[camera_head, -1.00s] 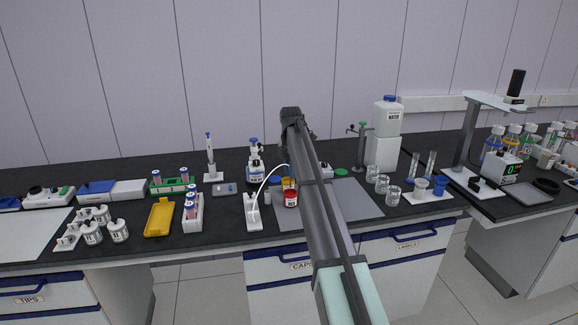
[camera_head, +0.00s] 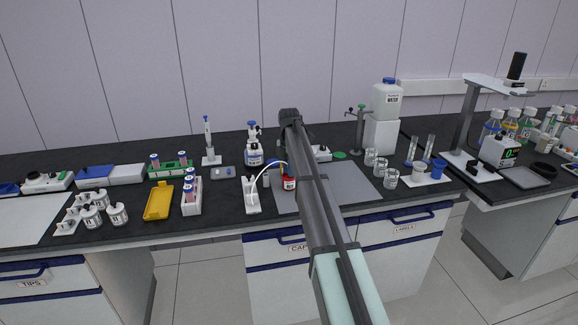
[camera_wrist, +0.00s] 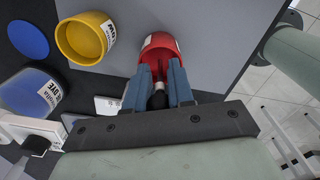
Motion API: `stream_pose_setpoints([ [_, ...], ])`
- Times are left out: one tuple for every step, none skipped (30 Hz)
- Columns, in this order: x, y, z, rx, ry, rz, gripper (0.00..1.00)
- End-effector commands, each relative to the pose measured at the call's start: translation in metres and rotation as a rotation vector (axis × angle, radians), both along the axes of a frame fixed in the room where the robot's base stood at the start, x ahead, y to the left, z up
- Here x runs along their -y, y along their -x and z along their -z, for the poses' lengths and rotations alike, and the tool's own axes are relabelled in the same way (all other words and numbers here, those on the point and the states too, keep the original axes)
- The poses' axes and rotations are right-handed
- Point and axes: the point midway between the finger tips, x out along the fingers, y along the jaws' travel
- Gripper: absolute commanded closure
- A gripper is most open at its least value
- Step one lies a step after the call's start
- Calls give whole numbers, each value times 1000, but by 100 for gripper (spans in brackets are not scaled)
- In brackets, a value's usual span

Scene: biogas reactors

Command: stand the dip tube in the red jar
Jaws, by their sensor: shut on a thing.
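The red jar (camera_head: 289,184) stands on the grey mat, left of my forearm. In the wrist view the red jar (camera_wrist: 160,45) lies directly beyond my fingertips, which hide part of its mouth. My gripper (camera_wrist: 159,88) is shut on a dark piece with a pale tip, which I take to be the dip tube's held part. My arm hides the gripper there. I cannot tell whether the tube's lower end is inside the jar.
A yellow jar (camera_wrist: 80,40) stands close beside the red jar. A white holder (camera_head: 252,196) stands left of the mat (camera_head: 345,181). Glass beakers (camera_head: 390,179) stand to the right.

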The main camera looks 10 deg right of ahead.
Motion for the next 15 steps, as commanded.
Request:
stream_pose_setpoints([
  [0,0,1,0,0,0,100],
  [0,0,1,0,0,0,100],
  [0,0,2,0,0,0,100],
  [0,0,2,0,0,0,100],
  [0,0,2,0,0,0,100],
  [0,0,2,0,0,0,100],
  [0,0,2,0,0,0,100],
  [0,0,2,0,0,0,100],
  [0,0,2,0,0,0,100],
  [0,0,2,0,0,0,100],
  [0,0,2,0,0,0,100],
  [0,0,2,0,0,0,74],
  [0,0,2,0,0,0,71],
  [0,0,2,0,0,0,68],
  [0,0,2,0,0,0,64],
])
